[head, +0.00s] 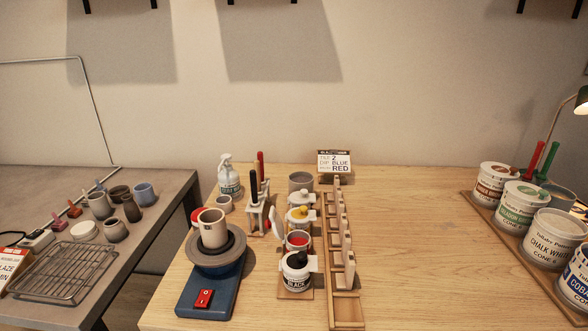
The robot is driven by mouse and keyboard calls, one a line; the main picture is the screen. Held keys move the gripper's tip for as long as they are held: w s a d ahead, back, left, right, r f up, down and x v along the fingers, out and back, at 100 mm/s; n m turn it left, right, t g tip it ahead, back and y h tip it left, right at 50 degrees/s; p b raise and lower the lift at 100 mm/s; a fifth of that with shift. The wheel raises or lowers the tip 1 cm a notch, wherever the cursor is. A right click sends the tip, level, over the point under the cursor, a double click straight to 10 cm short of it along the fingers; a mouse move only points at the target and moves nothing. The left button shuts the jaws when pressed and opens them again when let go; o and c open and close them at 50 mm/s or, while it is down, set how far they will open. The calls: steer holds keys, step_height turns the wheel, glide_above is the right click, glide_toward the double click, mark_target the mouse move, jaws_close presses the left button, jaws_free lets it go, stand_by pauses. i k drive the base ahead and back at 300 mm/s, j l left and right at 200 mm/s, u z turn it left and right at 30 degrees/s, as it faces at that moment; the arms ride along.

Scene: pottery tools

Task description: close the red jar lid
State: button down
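The red jar (298,241) stands in a row of small glaze jars near the middle of the wooden table, with red showing inside its open mouth. A pale lid (275,224) stands tilted up at the jar's left side, apart from the mouth; whether it is hinged to the jar I cannot tell. The lid's red marking or knob is not clear at this size. My gripper is not in view.
The closed black jar (297,274) stands just in front, the yellow-knobbed jar (300,219) just behind. A wooden rack (345,307) runs close along the right, a brush stand (258,215) and pottery wheel (215,262) on the left.

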mark_target(276, 222)
steer(key=i+j, duration=0.5)
steer(key=j, duration=0.45)
steer(key=i+j, duration=0.15)
steer(key=j, duration=0.25)
